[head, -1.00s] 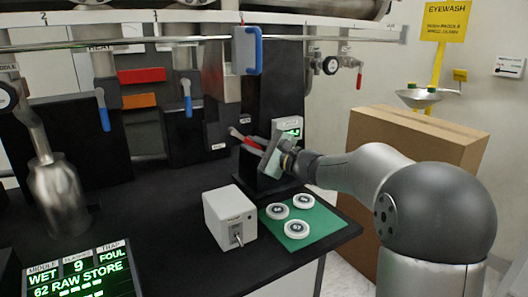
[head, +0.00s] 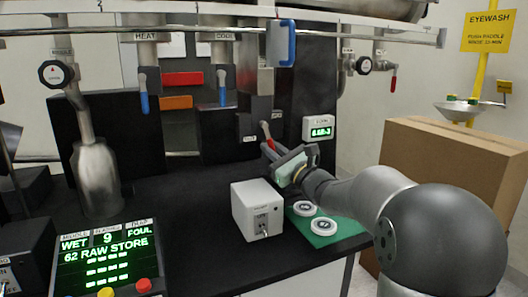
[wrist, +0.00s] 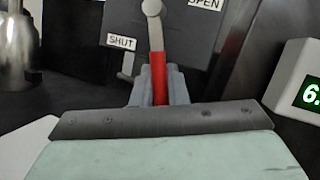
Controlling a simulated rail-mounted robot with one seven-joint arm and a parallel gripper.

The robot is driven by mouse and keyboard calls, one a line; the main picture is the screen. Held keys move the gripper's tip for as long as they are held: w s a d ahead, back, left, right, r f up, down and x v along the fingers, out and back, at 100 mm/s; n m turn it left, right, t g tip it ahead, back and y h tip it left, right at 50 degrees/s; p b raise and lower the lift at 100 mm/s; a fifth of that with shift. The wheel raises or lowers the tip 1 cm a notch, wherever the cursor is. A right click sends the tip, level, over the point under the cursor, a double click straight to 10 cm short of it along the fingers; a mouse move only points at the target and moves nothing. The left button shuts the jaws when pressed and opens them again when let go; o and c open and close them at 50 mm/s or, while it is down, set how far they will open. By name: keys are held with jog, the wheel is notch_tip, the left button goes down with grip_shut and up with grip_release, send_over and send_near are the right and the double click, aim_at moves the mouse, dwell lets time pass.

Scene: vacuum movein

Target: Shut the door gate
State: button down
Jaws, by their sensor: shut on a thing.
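The door gate's red lever (wrist: 157,75) hangs almost straight down from a grey pivot in the wrist view. A SHUT label (wrist: 122,42) is to its lower left and an OPEN label (wrist: 205,4) to its upper right. My gripper (wrist: 158,88) is shut around the lower part of the lever. In the head view the red lever (head: 266,129) slants down to my gripper (head: 272,148), which hides its lower end. The gate itself cannot be made out clearly.
A small display (head: 318,128) is close on the right of my gripper. A white switch box (head: 257,210) and pale discs (head: 304,208) on a green mat (head: 350,228) are below. A blue handle (head: 288,43) hangs above. A cardboard box (head: 450,165) stands right.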

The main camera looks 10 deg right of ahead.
dwell(0.3)
jog(key=c, duration=1.4)
grip_release()
jog(key=shift+c, duration=0.2)
jog(key=v, duration=1.7)
jog(key=shift+s+d, duration=0.2)
